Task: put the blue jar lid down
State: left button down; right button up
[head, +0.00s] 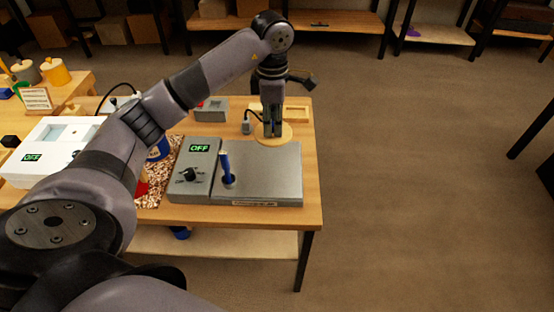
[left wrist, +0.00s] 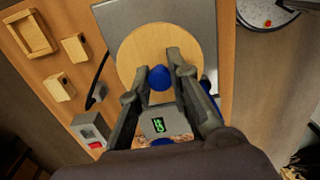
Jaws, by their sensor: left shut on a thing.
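The blue jar lid shows as a round, pale wooden disc (head: 285,131) with a blue knob (left wrist: 159,77). My left gripper (head: 272,134) points down with its fingers shut on the knob. The disc (left wrist: 195,50) lies below the fingertips, over the back edge of the grey slab (head: 262,170). It looks raised, but the exact gap beneath it cannot be told. A blue jar (head: 158,149) stands to the left, partly hidden behind my arm. My right gripper is not in view.
A wooden tray (head: 296,114), a small grey box with a red part (head: 211,108) and a cable lie behind. The table's right edge is close to the disc.

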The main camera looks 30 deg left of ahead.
pick_arm(q)
jog(key=p, duration=0.1)
send_over(275, 167)
notch_tip(275, 167, down, 7)
jog(key=shift+f, duration=0.2)
jog(key=shift+w+a+f, duration=0.1)
jog(key=shift+f, duration=0.45)
notch_tip(275, 167, down, 4)
jog(key=shift+p, duration=0.35)
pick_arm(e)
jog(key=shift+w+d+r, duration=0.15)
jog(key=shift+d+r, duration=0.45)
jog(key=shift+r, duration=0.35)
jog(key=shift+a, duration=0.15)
pick_arm(q)
jog(key=shift+f, duration=0.2)
jog(key=c, duration=1.5)
grip_release()
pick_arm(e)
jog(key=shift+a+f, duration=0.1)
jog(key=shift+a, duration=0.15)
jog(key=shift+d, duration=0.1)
